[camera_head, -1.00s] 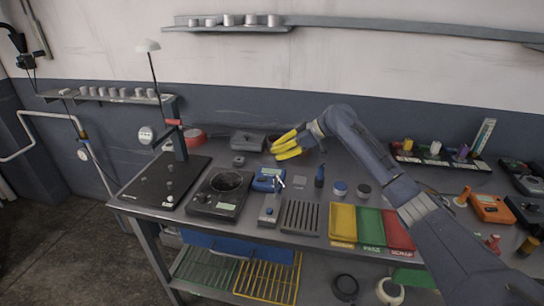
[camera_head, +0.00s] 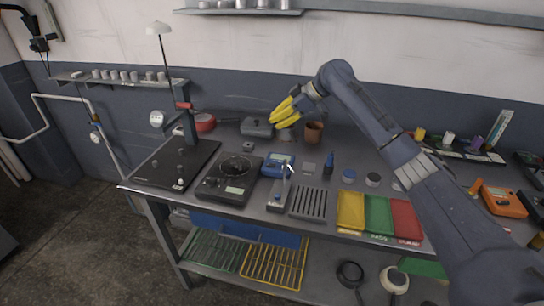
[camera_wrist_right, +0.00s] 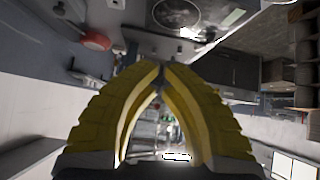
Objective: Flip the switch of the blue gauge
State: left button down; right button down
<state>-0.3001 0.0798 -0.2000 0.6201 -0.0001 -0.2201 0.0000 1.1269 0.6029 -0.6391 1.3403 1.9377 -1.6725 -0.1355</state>
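The blue gauge (camera_head: 277,165) sits on the workbench left of its middle, with a pale display on its face. A small upright metal lever (camera_head: 287,172) shows at its front right; I cannot tell whether it belongs to the gauge or the grey box in front. My right gripper (camera_head: 274,124), with yellow fingers, hangs above the back of the bench, behind and above the gauge, touching nothing I can see. In the right wrist view its fingertips (camera_wrist_right: 161,69) come together with nothing between them. My left gripper is not in view.
A black scale (camera_head: 229,180) stands left of the gauge, a grey box (camera_head: 279,196) and a slotted grey block (camera_head: 309,202) in front. A brown cup (camera_head: 314,131) and a dark grey case (camera_head: 257,127) stand behind.

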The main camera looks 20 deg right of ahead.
jog(key=f, duration=0.1)
jog(key=d+f+g+h, duration=0.1)
jog(key=s+f+m+h, duration=0.1)
jog(key=shift+d+f+g, duration=0.15)
jog(key=shift+d+g, duration=0.15)
jog(key=shift+d, duration=0.1)
send_over(270, 164)
jog(key=f, duration=0.8)
jog(key=shift+w+a+f, duration=0.1)
jog(key=shift+a+f, duration=0.05)
jog(key=shift+a, duration=0.1)
jog(key=f, duration=0.3)
jog(key=shift+d, duration=0.25)
jog(key=shift+d+f, duration=0.1)
jog(key=shift+f, duration=0.5)
